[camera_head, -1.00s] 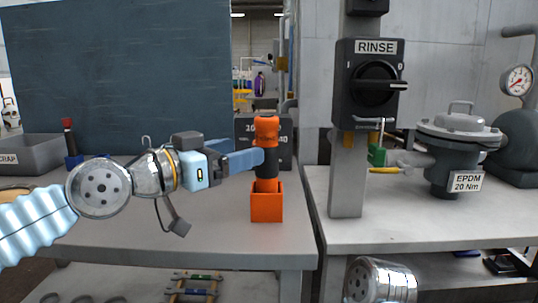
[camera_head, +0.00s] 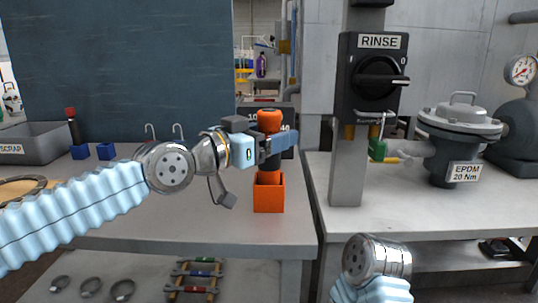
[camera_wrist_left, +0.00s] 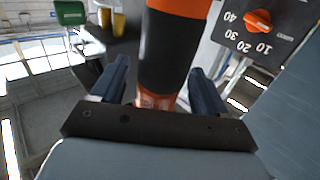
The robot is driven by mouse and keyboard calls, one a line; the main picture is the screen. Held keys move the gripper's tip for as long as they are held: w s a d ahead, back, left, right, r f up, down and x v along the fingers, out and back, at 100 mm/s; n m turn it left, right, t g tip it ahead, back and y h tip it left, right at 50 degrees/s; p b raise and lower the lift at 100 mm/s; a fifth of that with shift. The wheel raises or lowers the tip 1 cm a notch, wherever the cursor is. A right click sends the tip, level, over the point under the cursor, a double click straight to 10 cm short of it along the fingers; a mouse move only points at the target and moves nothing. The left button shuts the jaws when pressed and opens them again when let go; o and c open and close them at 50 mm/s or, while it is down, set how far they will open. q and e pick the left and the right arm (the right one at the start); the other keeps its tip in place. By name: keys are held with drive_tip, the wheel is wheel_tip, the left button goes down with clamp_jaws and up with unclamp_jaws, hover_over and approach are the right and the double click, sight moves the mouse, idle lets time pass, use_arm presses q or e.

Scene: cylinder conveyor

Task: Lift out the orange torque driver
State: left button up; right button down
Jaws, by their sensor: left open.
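The orange torque driver (camera_head: 269,117) has an orange top, a black grip and an orange lower part. It stands upright in an orange square holder (camera_head: 269,197) on the left bench. My left gripper (camera_head: 280,146) is level with the black grip, its blue fingers reaching past it. In the left wrist view the driver's black grip (camera_wrist_left: 168,52) is between the two open fingers (camera_wrist_left: 157,92), with gaps visible on both sides. The driver's lower end is hidden inside the holder. My right gripper is out of view; only part of that arm shows at the bottom.
A dark dial box (camera_head: 284,117) stands right behind the driver. The RINSE switch post (camera_head: 346,180) rises to the right. A red-topped driver (camera_head: 72,126) in a blue holder (camera_head: 79,152) and a grey scrap bin (camera_head: 35,145) are at left.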

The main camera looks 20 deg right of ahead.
use_arm(q)
clamp_jaws()
drive_tip(key=shift+r, duration=0.1)
